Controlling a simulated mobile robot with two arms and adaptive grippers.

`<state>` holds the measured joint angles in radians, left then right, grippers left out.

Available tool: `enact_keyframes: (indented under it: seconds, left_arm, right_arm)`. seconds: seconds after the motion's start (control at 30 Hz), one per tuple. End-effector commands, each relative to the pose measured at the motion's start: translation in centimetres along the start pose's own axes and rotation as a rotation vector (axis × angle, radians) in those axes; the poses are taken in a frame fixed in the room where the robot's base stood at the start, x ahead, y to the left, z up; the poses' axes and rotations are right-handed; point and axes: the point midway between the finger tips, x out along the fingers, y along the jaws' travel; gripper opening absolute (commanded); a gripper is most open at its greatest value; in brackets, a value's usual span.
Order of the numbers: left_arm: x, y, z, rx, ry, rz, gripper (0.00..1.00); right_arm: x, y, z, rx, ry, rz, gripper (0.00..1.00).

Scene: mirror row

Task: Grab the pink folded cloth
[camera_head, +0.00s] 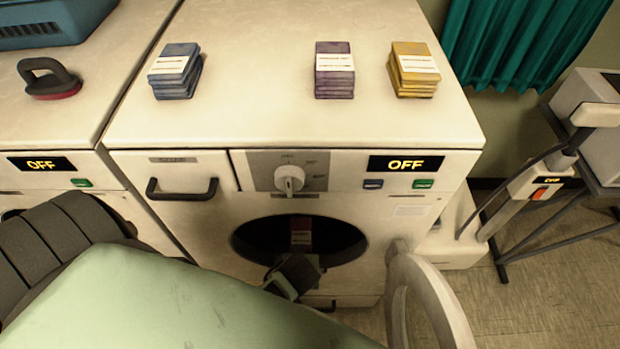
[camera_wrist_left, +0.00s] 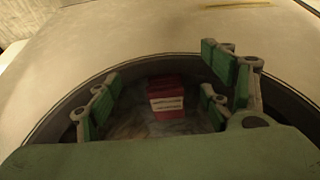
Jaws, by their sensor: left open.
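A pinkish-red folded cloth (camera_head: 301,236) with a white label sits inside the dark drum of the middle washing machine (camera_head: 215,225). It also shows in the left wrist view (camera_wrist_left: 167,87), near the picture's middle. My left gripper (camera_head: 297,262) is at the drum opening, in front of the cloth and partly hiding its lower part. In the left wrist view my left gripper (camera_wrist_left: 160,98) has its green-padded fingers wide apart, with the cloth seen between them and nothing held. My right gripper is not in view.
The round door (camera_head: 450,300) stands open at the right of the opening. Blue (camera_head: 174,72), purple (camera_head: 334,70) and yellow (camera_head: 413,69) folded cloths lie on top of the machine. An iron-like object (camera_head: 50,80) lies on the left machine.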

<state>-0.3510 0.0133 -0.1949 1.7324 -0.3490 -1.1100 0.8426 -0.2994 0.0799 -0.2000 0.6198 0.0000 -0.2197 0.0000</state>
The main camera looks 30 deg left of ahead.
Motion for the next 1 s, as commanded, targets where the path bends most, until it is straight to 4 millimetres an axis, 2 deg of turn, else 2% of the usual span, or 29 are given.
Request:
enact_keyframes:
  seconds: [0.3,0.5,0.77,1.0]
  left_arm:
    - [2.4,0.0,-6.3,0.000,0.006,-0.001,0.73]
    - [3.7,0.0,-9.1,0.000,0.004,-0.001,0.73]
    - [4.4,-0.1,-10.9,0.000,0.004,-0.001,0.73]
    - [8.3,0.0,-10.7,0.001,0.001,0.000,0.73]
  right_arm:
    - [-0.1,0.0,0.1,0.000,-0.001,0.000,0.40]
    - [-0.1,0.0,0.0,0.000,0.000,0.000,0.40]
    - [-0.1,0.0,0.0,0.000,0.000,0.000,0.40]
    - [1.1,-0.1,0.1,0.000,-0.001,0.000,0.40]
